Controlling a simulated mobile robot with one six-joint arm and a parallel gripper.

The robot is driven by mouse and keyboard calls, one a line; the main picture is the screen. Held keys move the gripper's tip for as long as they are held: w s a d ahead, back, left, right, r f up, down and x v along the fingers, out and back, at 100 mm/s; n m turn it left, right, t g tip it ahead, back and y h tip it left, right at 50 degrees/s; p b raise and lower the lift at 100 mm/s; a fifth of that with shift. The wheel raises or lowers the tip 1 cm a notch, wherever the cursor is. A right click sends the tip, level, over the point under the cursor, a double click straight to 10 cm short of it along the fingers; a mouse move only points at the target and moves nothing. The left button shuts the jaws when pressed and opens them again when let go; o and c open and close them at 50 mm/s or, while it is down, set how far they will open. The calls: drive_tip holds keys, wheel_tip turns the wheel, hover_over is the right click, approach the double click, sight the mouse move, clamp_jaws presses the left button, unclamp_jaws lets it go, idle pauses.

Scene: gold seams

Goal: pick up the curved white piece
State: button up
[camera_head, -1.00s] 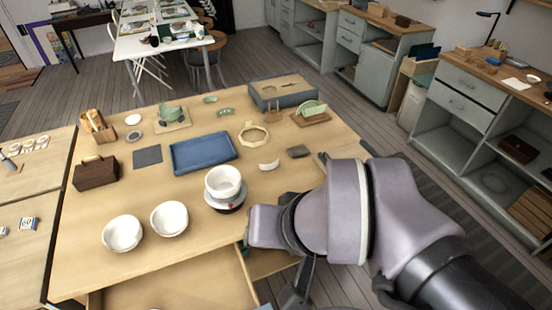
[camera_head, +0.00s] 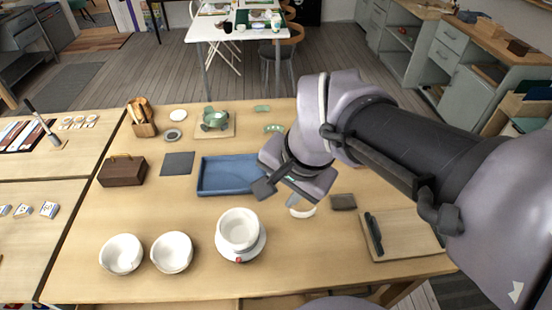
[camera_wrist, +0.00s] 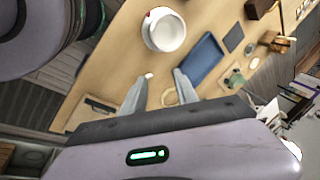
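The curved white piece (camera_head: 302,211) lies on the wooden table, right of the white bowl and just below my gripper in the head view. Part of it is hidden behind the gripper. In the wrist view a small pale patch at the left fingertip (camera_wrist: 149,76) seems to be this piece, mostly covered by the finger. My gripper (camera_head: 279,196) hangs above the table near the piece, apart from it as far as I can tell. In the wrist view its two fingers (camera_wrist: 164,76) are spread with nothing between them.
A white bowl (camera_head: 238,228) on a round stand is left of the piece. A blue tray (camera_head: 228,188) lies behind it. A dark block (camera_head: 343,202) and a board with a dark tool (camera_head: 402,240) are to the right. Two white bowls (camera_head: 172,252) (camera_head: 121,254) stand front left.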

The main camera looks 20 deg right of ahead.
drive_tip(key=w+d+f+m+g, duration=0.2)
drive_tip(key=w+d+f+m, duration=0.25)
drive_tip(key=w, duration=0.25)
drive_tip(key=m+g+h+b, duration=0.15)
drive_tip(key=m+b, duration=0.25)
drive_tip(key=m, duration=0.4)
hover_over(303, 213)
drive_tip(key=shift+g+y, duration=0.25)
drive_tip(key=shift+g, duration=0.1)
drive_tip(key=f, duration=1.4)
drive_tip(key=w+f, duration=0.1)
drive_tip(key=f, duration=0.6)
drive_tip(key=shift+a+f, duration=0.1)
drive_tip(key=shift+a, duration=0.2)
drive_tip(key=f, duration=0.1)
drive_tip(key=f+b, duration=0.1)
drive_tip(key=f, duration=0.1)
drive_tip(key=f+b, duration=0.1)
drive_tip(key=f, duration=0.1)
drive_tip(key=shift+s+d+f, duration=0.25)
drive_tip(key=shift+s, duration=0.1)
drive_tip(key=shift+r, duration=0.15)
drive_tip(key=shift+c, duration=0.7)
clamp_jaws()
